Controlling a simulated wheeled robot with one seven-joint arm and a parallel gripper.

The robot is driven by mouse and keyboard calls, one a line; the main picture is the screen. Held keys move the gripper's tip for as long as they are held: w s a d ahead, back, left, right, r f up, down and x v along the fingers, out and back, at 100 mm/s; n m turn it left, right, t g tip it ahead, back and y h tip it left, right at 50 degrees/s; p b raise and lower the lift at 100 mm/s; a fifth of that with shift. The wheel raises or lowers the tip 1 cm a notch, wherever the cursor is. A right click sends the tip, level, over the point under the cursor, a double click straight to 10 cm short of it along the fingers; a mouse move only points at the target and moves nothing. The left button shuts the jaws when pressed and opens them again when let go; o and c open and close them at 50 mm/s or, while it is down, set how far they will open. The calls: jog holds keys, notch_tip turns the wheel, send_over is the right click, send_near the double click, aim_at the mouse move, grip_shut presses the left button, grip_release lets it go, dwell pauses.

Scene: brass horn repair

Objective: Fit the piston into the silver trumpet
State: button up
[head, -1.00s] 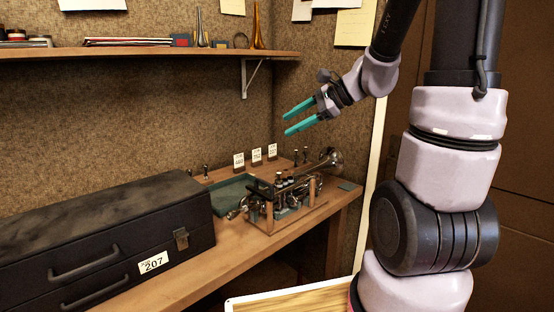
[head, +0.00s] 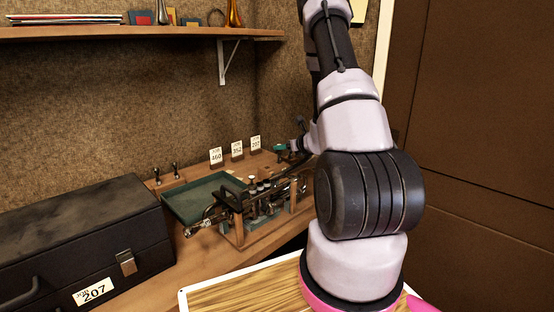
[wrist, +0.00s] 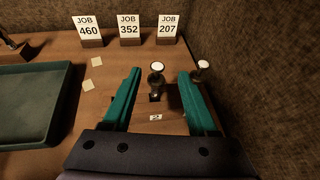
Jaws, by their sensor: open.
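The trumpet (head: 266,199) lies in a wooden cradle on the bench in the head view, with several valve tops upright; its right part is hidden behind my arm. In the wrist view, my gripper (wrist: 160,73) is open, its two teal fingers pointing toward the bench's back. A dark piston with a white top (wrist: 156,83) stands upright in the gap between the fingers, with nothing gripped. A second white-topped piston (wrist: 203,69) stands just beyond and right of the right finger. In the head view the gripper is mostly hidden by my arm.
Cards for jobs 460 (wrist: 88,26), 352 (wrist: 129,24) and 207 (wrist: 168,24) stand behind the pistons. A green tray (head: 175,209) lies left of the trumpet. A black case (head: 75,225) tagged 207 fills the bench's left. Two more pistons (head: 175,171) stand behind the tray. Walls close the corner.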

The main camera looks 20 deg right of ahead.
jog(key=x, duration=0.6)
jog(key=shift+w+a, duration=0.2)
jog(key=shift+w, duration=0.1)
grip_shut()
